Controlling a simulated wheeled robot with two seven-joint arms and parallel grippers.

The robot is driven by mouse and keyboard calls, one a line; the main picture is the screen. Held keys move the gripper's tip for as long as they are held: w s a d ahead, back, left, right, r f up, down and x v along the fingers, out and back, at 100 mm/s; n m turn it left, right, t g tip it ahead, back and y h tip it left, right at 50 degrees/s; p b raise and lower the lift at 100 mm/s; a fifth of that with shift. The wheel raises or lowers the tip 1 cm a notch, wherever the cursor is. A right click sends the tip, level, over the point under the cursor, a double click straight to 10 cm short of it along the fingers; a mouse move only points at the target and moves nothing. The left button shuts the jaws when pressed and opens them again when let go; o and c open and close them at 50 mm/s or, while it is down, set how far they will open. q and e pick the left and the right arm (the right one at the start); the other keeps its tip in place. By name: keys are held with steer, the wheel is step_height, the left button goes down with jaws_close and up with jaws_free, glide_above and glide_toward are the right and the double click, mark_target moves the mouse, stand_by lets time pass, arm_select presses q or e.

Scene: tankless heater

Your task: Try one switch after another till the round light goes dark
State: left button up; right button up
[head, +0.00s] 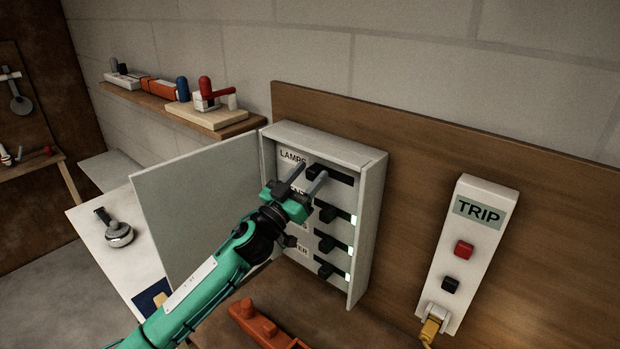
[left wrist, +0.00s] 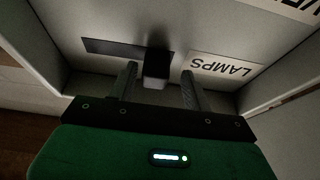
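A grey switch box (head: 368,215) with its door (head: 195,200) swung open to the left holds a column of switches. The top switch (head: 330,174) is labelled LAMPS (head: 292,157); no lit strip shows at its slot. The lower switches (head: 327,213) (head: 325,243) (head: 324,270) each have a lit strip at the right end. My left gripper (head: 309,176) is at the top switch. In the left wrist view its open fingers (left wrist: 159,80) stand either side of the dark lever (left wrist: 157,66), with gaps visible. The lower labels are partly hidden by my gripper. I see no round light. My right gripper is out of view.
A white TRIP box (head: 464,250) with a red button (head: 463,250) and a dark button (head: 450,284) is on the brown board to the right. A shelf (head: 245,127) with tools is behind left. An orange object (head: 262,326) lies below the box.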

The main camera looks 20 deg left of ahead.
arm_select(q)
steer(key=shift+s+f, duration=0.2)
steer(key=b+v, duration=0.5)
steer(key=v, duration=0.8)
steer(key=shift+s+b, duration=0.2)
steer(key=shift+b, duration=0.2)
steer(key=shift+a+r, duration=0.1)
steer(key=shift+a, duration=0.05)
